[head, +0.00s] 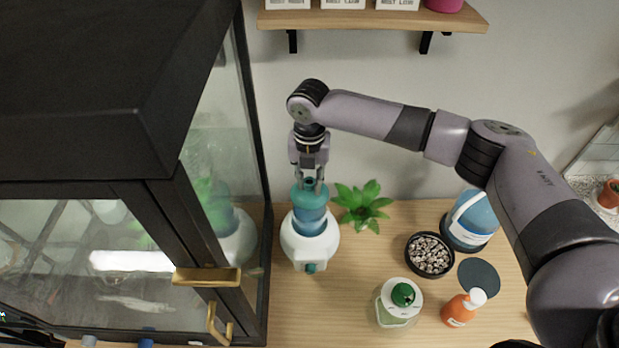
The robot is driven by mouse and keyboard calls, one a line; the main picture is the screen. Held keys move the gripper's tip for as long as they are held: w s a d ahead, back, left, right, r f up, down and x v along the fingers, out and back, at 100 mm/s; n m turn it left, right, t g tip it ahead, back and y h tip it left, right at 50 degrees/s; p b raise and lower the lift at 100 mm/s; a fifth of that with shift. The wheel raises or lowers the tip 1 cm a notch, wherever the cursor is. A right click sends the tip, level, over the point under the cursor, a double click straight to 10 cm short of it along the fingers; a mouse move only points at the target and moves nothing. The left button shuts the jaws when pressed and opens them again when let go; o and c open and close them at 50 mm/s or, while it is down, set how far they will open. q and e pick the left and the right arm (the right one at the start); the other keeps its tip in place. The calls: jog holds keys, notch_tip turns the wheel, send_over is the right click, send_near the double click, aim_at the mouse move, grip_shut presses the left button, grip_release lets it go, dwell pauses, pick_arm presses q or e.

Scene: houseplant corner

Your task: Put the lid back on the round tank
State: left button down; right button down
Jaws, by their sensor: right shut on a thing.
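My right gripper (309,184) points down and is shut on a teal lid (308,199). The lid is directly above the blue round tank (309,224), with little or no visible gap; I cannot tell whether it is seated. The tank stands upright in a white base (310,250) with a teal knob at its front. The fingers hide part of the lid's top. My left gripper is not in view.
A glass cabinet (225,150) stands close on the left. A green plant (362,204) is just right of the base. Further right are a pebble bowl (430,255), green-topped jar (399,308), orange bottle (460,311), dark disc (479,277) and blue container (475,215). A shelf (370,20) hangs above.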

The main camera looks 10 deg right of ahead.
dwell(0.4)
jog(key=c, duration=1.3)
grip_release()
jog(key=shift+o, duration=0.3)
jog(key=o, duration=0.4)
